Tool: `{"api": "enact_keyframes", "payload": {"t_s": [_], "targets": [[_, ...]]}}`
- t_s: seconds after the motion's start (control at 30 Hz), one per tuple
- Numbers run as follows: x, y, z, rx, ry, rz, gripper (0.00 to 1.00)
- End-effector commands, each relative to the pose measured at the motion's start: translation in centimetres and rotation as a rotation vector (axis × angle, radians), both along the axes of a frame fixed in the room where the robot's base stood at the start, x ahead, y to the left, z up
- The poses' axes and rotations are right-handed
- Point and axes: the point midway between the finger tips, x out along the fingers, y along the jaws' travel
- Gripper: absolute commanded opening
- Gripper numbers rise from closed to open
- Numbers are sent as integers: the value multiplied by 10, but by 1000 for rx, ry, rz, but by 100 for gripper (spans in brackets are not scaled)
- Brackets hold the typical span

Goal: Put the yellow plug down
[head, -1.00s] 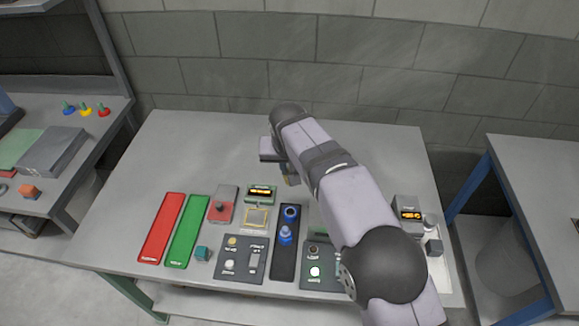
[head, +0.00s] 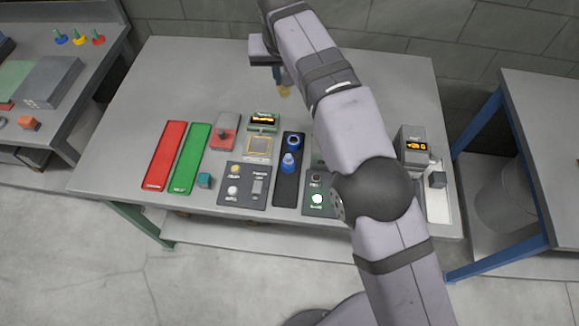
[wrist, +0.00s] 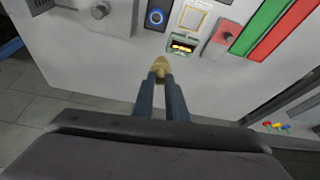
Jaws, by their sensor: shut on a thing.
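The yellow plug (head: 286,91) is held at the tips of my gripper's fingers, small and dull yellow in the head view. In the wrist view the yellow plug (wrist: 161,65) sticks out past the two dark fingertips. My gripper (head: 279,77) is shut on it, over the bare back part of the grey table (head: 205,72). In the wrist view my gripper (wrist: 160,76) points at the tabletop near the small green display box. I cannot tell the gap between the plug and the table.
Red (head: 165,155) and green (head: 189,158) strips, a red-topped grey block (head: 225,132), the green display box (head: 263,122), a dark strip with blue parts (head: 288,170) and switch panels (head: 243,185) fill the front. A grey display unit (head: 413,145) stands right. The back left is clear.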

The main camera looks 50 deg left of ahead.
Motion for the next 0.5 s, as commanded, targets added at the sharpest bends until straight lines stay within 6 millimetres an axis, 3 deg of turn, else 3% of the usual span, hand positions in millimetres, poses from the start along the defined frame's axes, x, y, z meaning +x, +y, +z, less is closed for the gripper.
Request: {"api": "enact_keyframes", "payload": {"t_s": [0.13, 0.5], "targets": [[-8, -4, 13, 2, 0, 10, 0], [-22, -19, 18, 2, -1, 24, 0]]}}
